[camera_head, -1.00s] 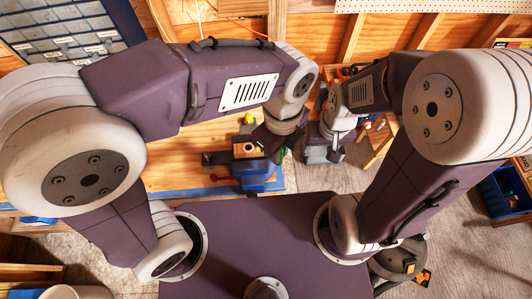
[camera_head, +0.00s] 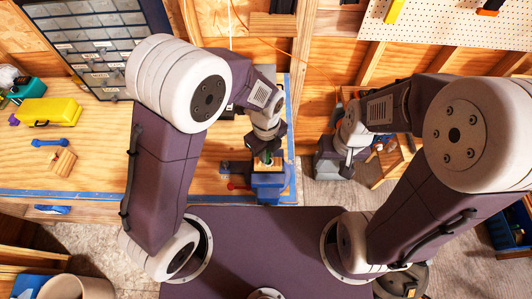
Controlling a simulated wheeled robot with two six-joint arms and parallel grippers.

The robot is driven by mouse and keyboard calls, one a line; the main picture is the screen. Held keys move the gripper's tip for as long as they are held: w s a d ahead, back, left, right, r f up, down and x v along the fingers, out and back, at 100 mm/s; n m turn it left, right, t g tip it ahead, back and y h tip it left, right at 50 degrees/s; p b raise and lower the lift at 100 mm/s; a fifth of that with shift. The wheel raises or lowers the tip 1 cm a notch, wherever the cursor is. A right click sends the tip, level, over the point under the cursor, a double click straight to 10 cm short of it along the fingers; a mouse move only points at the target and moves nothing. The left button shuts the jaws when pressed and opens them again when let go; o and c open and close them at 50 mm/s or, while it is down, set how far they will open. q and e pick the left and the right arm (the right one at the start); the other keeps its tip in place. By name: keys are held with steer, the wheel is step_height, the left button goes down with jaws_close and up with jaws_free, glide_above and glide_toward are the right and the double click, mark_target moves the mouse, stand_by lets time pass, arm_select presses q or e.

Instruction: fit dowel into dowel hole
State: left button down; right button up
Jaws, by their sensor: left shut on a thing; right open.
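My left gripper (camera_head: 265,148) points down right above the blue vise (camera_head: 268,184) at the workbench's front right corner. A wooden block (camera_head: 264,166) sits in the vise jaws under the gripper. Its hole is covered from this view, so I cannot tell whether the dowel is in it or above it. My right gripper (camera_head: 345,164) is open and empty, off to the right of the bench.
The workbench (camera_head: 100,172) is mostly clear left of the vise. A yellow box (camera_head: 48,112), a blue tool (camera_head: 50,143) and another wooden block (camera_head: 63,161) lie at the left. A drawer cabinet (camera_head: 90,40) stands at the back.

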arm_select(q)
steer(key=shift+s+f, duration=0.25)
steer(key=shift+f, duration=0.35)
steer(key=shift+w+d+f, duration=0.1)
steer(key=shift+d+f, duration=0.15)
steer(key=shift+w+d, duration=0.15)
steer(key=c, duration=1.4)
jaws_free()
steer(key=shift+w+f, duration=0.1)
steer(key=shift+w, duration=0.05)
steer(key=shift+s+a, duration=0.2)
steer(key=shift+a, duration=0.05)
arm_select(e)
steer(key=shift+d+r, duration=0.15)
steer(key=shift+r, duration=0.1)
arm_select(q)
steer(key=shift+d+r, duration=0.1)
steer(key=shift+r, duration=0.25)
step_height(320, 180, up, 11)
steer(key=shift+r+b, duration=0.15)
steer(key=shift+b, duration=0.85)
steer(key=shift+w+r, duration=0.1)
steer(key=shift+r, duration=0.05)
arm_select(e)
step_height(320, 180, down, 2)
steer(key=shift+w+d+f, duration=0.1)
steer(key=shift+w+d, duration=0.05)
